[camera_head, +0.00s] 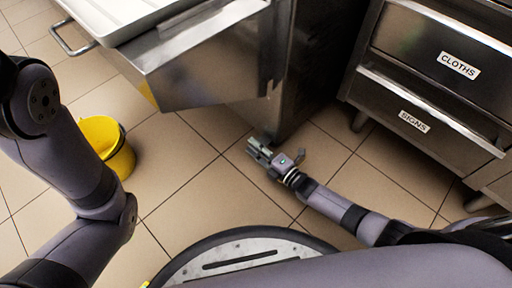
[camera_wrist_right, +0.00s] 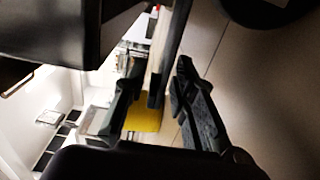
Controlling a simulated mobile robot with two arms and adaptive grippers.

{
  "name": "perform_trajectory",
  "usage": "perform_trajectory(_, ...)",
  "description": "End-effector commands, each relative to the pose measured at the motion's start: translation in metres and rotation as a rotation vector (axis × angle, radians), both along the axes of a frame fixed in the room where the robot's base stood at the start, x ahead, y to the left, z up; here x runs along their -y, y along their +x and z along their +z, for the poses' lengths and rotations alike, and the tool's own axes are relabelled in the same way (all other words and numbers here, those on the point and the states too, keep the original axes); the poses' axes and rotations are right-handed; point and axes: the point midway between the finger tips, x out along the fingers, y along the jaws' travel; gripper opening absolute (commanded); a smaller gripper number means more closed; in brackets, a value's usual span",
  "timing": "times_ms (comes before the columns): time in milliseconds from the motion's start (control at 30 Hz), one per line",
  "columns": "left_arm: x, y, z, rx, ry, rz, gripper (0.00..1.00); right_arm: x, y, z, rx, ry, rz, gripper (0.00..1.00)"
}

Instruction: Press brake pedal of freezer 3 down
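The stainless-steel body of a freezer (camera_head: 308,70) stands at the top centre of the head view. No number is legible on it, and I cannot make out a brake pedal for certain. My right gripper (camera_head: 275,155) is low over the floor, beside the freezer's lower front corner. In the right wrist view my right gripper (camera_wrist_right: 160,98) has its two fingers apart. A narrow dark upright piece (camera_wrist_right: 157,88) shows between or beyond them; I cannot tell what it is or whether they touch it. My left gripper is out of view; only the left arm shows.
A yellow bucket (camera_head: 107,145) stands on the tiles at left, and its yellow shows in the wrist view (camera_wrist_right: 146,114). A steel drawer unit (camera_head: 420,75) labelled CLOTHS and SIGNS is at right. A white tray (camera_head: 125,15) is at upper left. Tiles around the gripper are clear.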

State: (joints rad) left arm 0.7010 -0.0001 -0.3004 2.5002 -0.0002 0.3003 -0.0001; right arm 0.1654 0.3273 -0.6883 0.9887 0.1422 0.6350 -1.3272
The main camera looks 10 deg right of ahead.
Motion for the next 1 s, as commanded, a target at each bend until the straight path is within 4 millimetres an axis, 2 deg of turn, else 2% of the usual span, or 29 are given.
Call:
perform_trajectory(100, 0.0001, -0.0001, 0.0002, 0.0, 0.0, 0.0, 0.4, 0.0, -0.0002, 0.0001, 0.0, 0.0, 0.0, 0.24)
perform_trajectory(467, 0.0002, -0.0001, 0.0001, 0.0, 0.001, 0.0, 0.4, 0.0003, -0.0005, -0.0002, 0.0, 0.0, 0.0, 0.0)
perform_trajectory(1000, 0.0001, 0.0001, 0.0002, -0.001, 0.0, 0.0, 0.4, 0.0006, -0.0006, -0.0004, -0.001, -0.001, 0.0, 0.0)
